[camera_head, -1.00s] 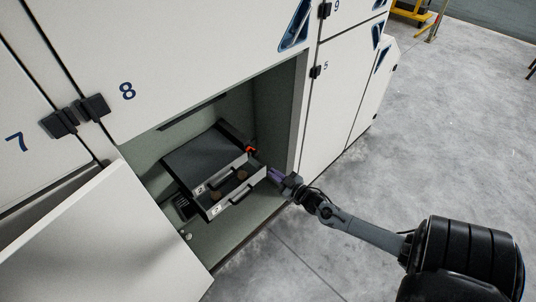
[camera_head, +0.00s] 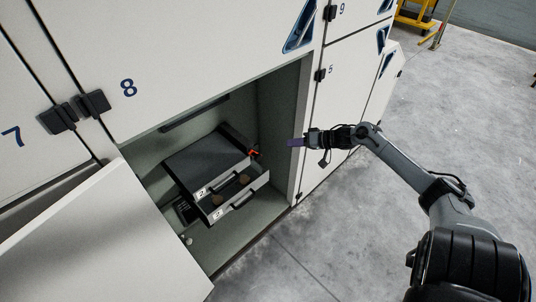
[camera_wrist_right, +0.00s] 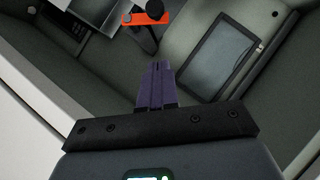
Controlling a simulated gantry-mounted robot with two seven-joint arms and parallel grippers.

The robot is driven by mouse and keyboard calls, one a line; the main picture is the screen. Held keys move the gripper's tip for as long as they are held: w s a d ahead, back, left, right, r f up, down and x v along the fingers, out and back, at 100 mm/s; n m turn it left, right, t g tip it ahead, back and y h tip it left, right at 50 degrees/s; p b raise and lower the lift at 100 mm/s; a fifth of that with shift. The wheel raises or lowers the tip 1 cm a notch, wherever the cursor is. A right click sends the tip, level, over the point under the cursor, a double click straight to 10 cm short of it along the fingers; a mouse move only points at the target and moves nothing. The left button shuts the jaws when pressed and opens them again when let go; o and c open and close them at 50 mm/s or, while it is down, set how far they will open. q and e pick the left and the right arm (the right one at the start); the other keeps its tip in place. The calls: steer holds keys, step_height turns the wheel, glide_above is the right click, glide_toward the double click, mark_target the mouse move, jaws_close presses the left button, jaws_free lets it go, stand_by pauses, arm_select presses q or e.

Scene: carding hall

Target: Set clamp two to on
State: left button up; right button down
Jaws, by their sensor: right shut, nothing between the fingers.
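The clamp appears to be the small orange-red part (camera_head: 254,153) on the right side of a dark drawer unit (camera_head: 205,160) inside the open compartment. In the right wrist view it shows as an orange bar (camera_wrist_right: 146,18) with a dark knob and a dark arm, near the top edge. The unit has two fronts with labels that seem to read 2, and its lower drawer (camera_head: 243,196) stands pulled out. My right gripper (camera_head: 294,143) is at the right edge of the opening, apart from the orange part. Its purple fingers (camera_wrist_right: 158,70) are together and empty. My left gripper is not in view.
The compartment's white door (camera_head: 105,235) hangs open at lower left. White panels with dark hinges surround the opening. A framed dark panel (camera_wrist_right: 222,55) is on a compartment wall in the wrist view. The grey floor (camera_head: 470,130) at right is clear.

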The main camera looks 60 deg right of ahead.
steer(key=b, duration=0.5)
glide_toward(255, 153)
steer(key=w+d, duration=0.2)
arm_select(q)
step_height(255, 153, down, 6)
steer(key=b, duration=0.1)
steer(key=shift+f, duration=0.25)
arm_select(e)
steer(key=a+f, duration=0.1)
steer(key=w+a+f, duration=0.1)
steer(key=shift+w+a, duration=0.3)
steer(key=shift+a, duration=0.05)
